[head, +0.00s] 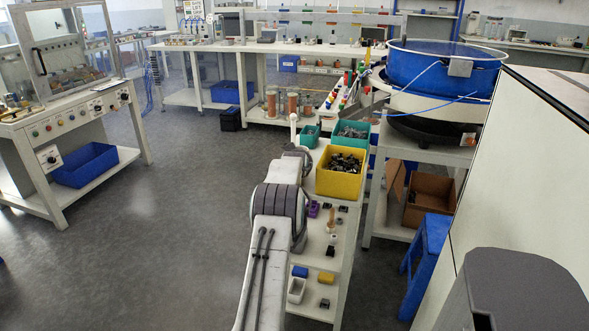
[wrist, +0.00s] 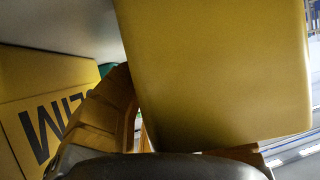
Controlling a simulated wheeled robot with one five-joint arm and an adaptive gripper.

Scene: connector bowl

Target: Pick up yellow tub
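The yellow tub (head: 338,186) stands upright on the narrow white bench in the head view, filled with small dark parts. My arm reaches forward along the bench's left side and ends close to the tub's left side; it hides my fingertips there. In the wrist view, a large smooth yellow surface (wrist: 215,75), likely the tub, fills the upper middle. A yellow-orange part of my gripper (wrist: 118,105) lies against or just in front of its left edge. Contact and finger opening are unclear.
Two teal bins (head: 352,132) (head: 310,136) stand behind the tub. A blue round feeder (head: 440,68) stands at right. Open floor lies left. A yellow lettered surface (wrist: 45,115) shows left in the wrist view.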

